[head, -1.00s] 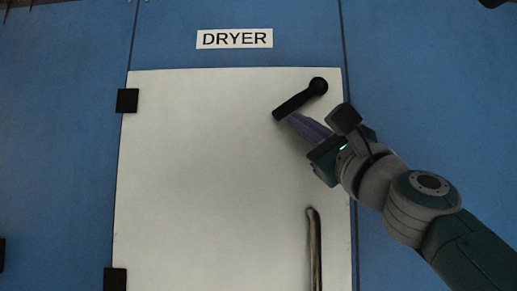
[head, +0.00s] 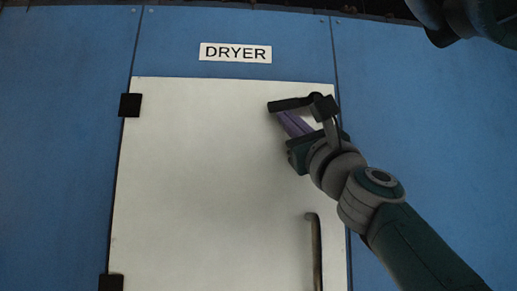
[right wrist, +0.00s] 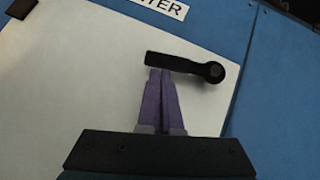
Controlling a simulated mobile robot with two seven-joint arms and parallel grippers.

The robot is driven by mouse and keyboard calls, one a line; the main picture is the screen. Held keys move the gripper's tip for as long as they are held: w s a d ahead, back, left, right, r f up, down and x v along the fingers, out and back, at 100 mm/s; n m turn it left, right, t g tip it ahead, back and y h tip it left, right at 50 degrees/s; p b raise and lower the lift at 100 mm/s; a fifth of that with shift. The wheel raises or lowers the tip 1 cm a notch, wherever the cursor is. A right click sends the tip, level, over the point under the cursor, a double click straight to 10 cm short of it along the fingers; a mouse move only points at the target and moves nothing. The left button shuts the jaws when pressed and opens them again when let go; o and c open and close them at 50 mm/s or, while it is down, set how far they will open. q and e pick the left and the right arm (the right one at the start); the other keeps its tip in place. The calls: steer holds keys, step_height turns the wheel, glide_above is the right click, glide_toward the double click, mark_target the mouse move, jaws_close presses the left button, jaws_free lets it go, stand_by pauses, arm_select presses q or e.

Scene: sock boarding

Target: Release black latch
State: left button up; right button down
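The black latch (head: 290,104) is on the upper right of the white dryer door (head: 210,180), a bar with a round pivot at its right end. Its bar now lies close to level, pointing left. In the right wrist view the latch (right wrist: 180,68) crosses above my fingertips. My right gripper (head: 282,116) has its purple fingers close together, with nothing seen between them. In the right wrist view the gripper (right wrist: 160,72) has its tips at the latch's lower edge, seemingly touching it near the free end. My left gripper is not in view.
A vertical door handle (head: 316,250) stands below my right gripper. Black hinges (head: 130,105) are on the door's left edge. A DRYER label (head: 235,53) is above the door on the blue panel (head: 420,130). The door's middle is clear.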

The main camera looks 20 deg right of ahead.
mark_target(282, 141)
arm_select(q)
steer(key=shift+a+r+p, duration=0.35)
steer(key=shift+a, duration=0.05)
arm_select(e)
steer(key=shift+w+a+r, duration=0.15)
steer(key=shift+a+r, duration=0.4)
steer(key=shift+r, duration=0.25)
step_height(282, 141, down, 5)
steer(key=b, duration=0.5)
steer(key=shift+a, duration=0.1)
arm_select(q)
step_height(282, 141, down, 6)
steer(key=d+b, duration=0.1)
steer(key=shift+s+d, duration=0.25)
arm_select(e)
steer(key=a+v, duration=0.2)
steer(key=v, duration=0.7)
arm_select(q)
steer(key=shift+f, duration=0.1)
arm_select(e)
steer(key=shift+a, duration=0.1)
